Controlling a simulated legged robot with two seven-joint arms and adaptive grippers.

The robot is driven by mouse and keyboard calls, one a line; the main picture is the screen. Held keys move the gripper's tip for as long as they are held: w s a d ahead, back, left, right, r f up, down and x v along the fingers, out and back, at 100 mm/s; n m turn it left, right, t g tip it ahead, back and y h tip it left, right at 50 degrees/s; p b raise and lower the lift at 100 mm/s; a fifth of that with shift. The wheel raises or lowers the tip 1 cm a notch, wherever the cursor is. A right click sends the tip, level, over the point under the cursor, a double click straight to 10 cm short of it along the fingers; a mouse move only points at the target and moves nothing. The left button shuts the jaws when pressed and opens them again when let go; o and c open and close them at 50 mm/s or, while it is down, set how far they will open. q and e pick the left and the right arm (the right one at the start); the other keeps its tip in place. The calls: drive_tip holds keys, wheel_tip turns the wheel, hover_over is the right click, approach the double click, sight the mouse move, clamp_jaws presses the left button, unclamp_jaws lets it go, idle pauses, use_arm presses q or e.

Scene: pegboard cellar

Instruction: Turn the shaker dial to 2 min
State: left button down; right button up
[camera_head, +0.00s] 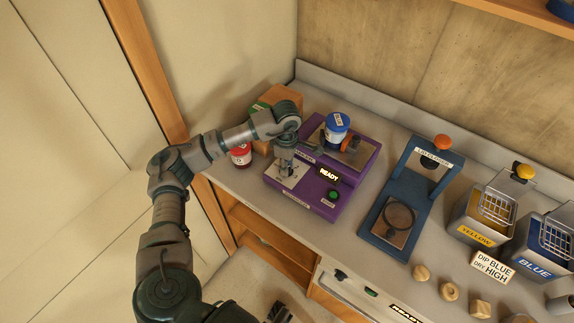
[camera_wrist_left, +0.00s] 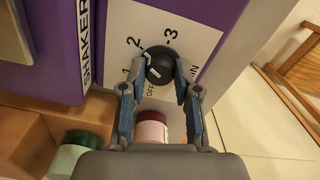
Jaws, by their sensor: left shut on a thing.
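The purple shaker (camera_head: 318,204) stands on the grey bench, with a lit READY sign (camera_head: 329,175) and a green button. Its black dial (camera_wrist_left: 158,65) sits on a white plate marked OFF, 1, 2, 3 and MIN. In the head view the gripper hides the dial.
A blue-lidded jar (camera_head: 337,124) sits on the shaker. A red jar (camera_head: 241,156) and a cardboard box (camera_head: 283,95) stand left of it. To the right are a blue magnifier stand (camera_head: 412,178), yellow (camera_head: 474,231) and blue bins with wire baskets, and several wooden pieces along the front.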

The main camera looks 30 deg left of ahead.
use_arm(q)
drive_tip(key=shift+f, duration=0.15)
drive_tip(key=c, duration=0.8)
unclamp_jaws()
drive_tip(key=shift+a, duration=0.1)
drive_tip(key=shift+a, duration=0.1)
wheel_tip(320, 180, up, 12)
drive_tip(key=shift+w+f, duration=0.1)
drive_tip(key=shift+w, duration=0.05)
